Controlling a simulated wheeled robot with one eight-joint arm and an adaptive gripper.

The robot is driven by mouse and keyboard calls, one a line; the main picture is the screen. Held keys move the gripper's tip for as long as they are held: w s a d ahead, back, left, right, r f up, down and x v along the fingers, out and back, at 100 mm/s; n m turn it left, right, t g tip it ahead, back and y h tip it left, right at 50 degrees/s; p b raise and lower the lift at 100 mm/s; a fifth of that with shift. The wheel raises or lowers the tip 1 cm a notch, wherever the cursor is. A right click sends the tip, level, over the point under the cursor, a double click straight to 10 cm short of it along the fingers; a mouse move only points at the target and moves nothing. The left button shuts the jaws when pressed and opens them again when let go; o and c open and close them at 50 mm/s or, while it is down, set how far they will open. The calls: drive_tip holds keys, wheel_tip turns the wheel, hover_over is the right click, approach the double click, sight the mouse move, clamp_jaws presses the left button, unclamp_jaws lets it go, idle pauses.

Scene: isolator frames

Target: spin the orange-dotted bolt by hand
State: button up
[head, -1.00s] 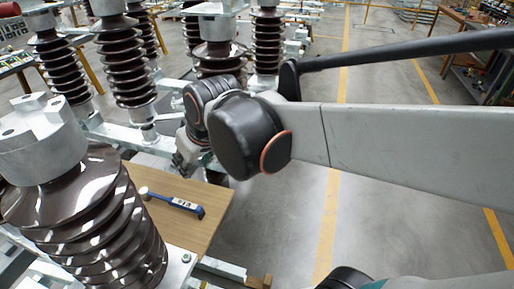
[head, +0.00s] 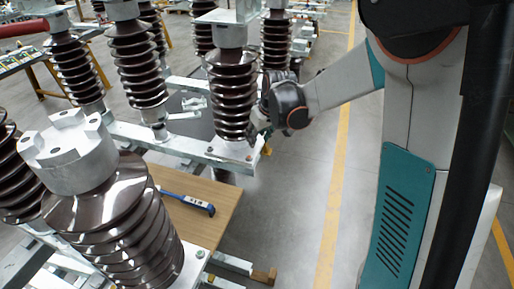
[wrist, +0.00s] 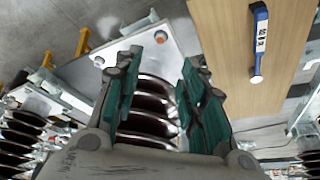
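My gripper (head: 262,133) is beside the lower end of a brown ribbed insulator (head: 232,92) in the head view. In the wrist view my gripper (wrist: 160,66) is open, with its two teal-padded fingers apart. The insulator's brown ribs (wrist: 152,105) show in the gap between them. A pale metal plate (wrist: 75,75) lies beyond the fingertips, with a bolt (wrist: 98,62) on it to the left and another bolt (wrist: 153,15) at its far edge.
A wooden table (head: 222,210) stands below the insulators. A blue-handled tool (head: 187,201) lies on it and also shows in the wrist view (wrist: 258,42). A near insulator (head: 120,215) fills the lower left. Grey floor (head: 300,190) right of the frame is clear.

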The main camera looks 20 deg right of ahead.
sight(249, 157)
drive_tip(key=b+x, duration=0.4)
drive_tip(key=x, duration=0.9)
drive_tip(key=shift+w+a+f, duration=0.1)
drive_tip(key=shift+w+f, duration=0.1)
drive_tip(key=shift+f, duration=0.05)
clamp_jaws()
